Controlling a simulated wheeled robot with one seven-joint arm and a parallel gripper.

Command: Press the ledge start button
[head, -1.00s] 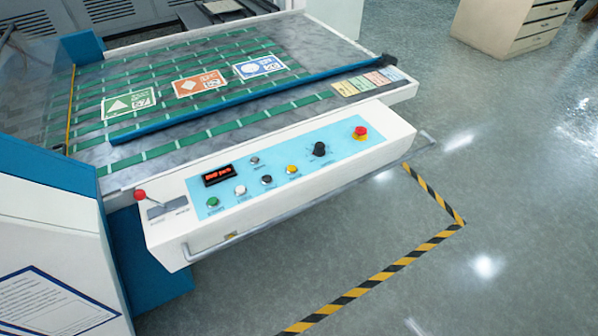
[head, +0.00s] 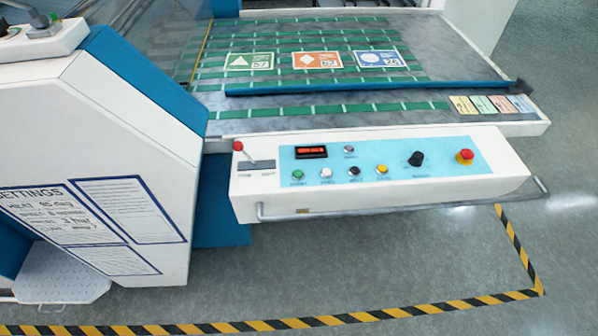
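The control ledge (head: 240,204) is a white box along the front of the machine's feed table, with a light blue panel (head: 440,167) on top. A green button (head: 298,174) sits at the panel's lower left; its label is too small to read. To its right are a white button (head: 326,173), a black button (head: 354,171) and a yellow button (head: 382,169). A grey button (head: 349,149) lies above them, beside a red-lit display (head: 311,152). A black knob (head: 416,158) and a red mushroom button (head: 465,156) are at the right. My gripper is not in view.
A red-knobbed lever (head: 238,147) stands at the ledge's left end. A metal rail (head: 400,209) runs along the ledge's front. The white and blue machine housing (head: 120,130) fills the left. Yellow-black floor tape (head: 400,312) surrounds clear grey floor in front.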

